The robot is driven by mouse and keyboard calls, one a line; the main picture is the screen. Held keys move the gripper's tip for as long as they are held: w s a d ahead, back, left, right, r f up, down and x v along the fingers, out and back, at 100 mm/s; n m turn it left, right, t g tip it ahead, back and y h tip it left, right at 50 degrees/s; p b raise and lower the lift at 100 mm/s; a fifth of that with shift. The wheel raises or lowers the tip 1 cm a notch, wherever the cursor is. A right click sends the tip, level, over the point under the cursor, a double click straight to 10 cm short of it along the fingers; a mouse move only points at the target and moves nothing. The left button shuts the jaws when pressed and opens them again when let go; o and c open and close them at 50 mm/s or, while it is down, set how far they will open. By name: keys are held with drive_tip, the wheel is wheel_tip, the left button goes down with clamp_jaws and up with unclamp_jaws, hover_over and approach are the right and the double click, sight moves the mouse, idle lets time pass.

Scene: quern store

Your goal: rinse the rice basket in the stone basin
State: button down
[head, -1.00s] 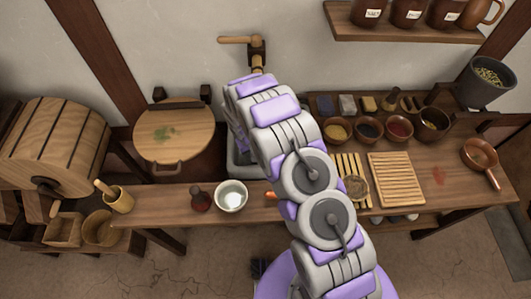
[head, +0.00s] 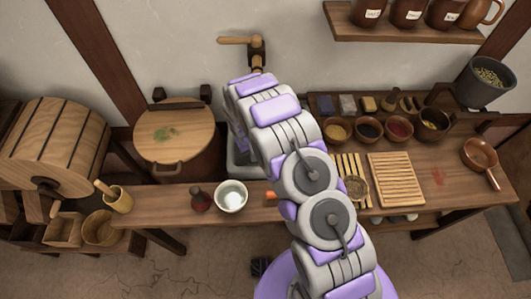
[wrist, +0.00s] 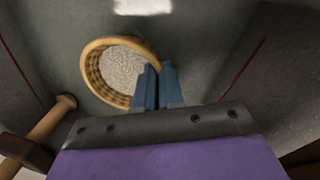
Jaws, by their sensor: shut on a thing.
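The rice basket (wrist: 98,82) shows in the wrist view as a round woven basket with a pale rim, holding pale grains of rice (wrist: 122,66). My gripper (wrist: 158,68) has its blue fingers shut on the near right part of its rim. Grey walls of the stone basin (wrist: 215,45) surround the basket; whether it touches the bottom I cannot tell. In the head view only an edge of the basin (head: 238,158) shows left of my arm, which hides the basket and my gripper.
A wooden tap (head: 256,52) is on the wall above the basin. A lidded pot (head: 175,135) stands to its left. A white bowl (head: 231,196) and dark red bottle (head: 200,199) stand on the front ledge. Several bowls and a slatted board (head: 396,179) fill the bench on the right.

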wheel_tip(320, 180, up, 16)
drive_tip(key=p, duration=0.5)
drive_tip(key=shift+f+p, duration=0.2)
drive_tip(key=shift+p, duration=0.1)
idle(0.8)
drive_tip(key=shift+r, duration=0.15)
idle(1.9)
wheel_tip(320, 180, up, 4)
drive_tip(key=shift+f+p, duration=0.15)
drive_tip(key=shift+p, duration=0.55)
drive_tip(key=s+d+r+m, duration=0.2)
drive_tip(key=d+r, duration=0.5)
drive_tip(key=s+d+r+m, duration=0.1)
drive_tip(key=d+r+m, duration=0.1)
drive_tip(key=d+r, duration=0.4)
drive_tip(key=d, duration=0.2)
drive_tip(key=shift+s+d+r+g+b, duration=0.3)
drive_tip(key=shift+s+r+g, duration=0.05)
drive_tip(key=shift+g, duration=0.05)
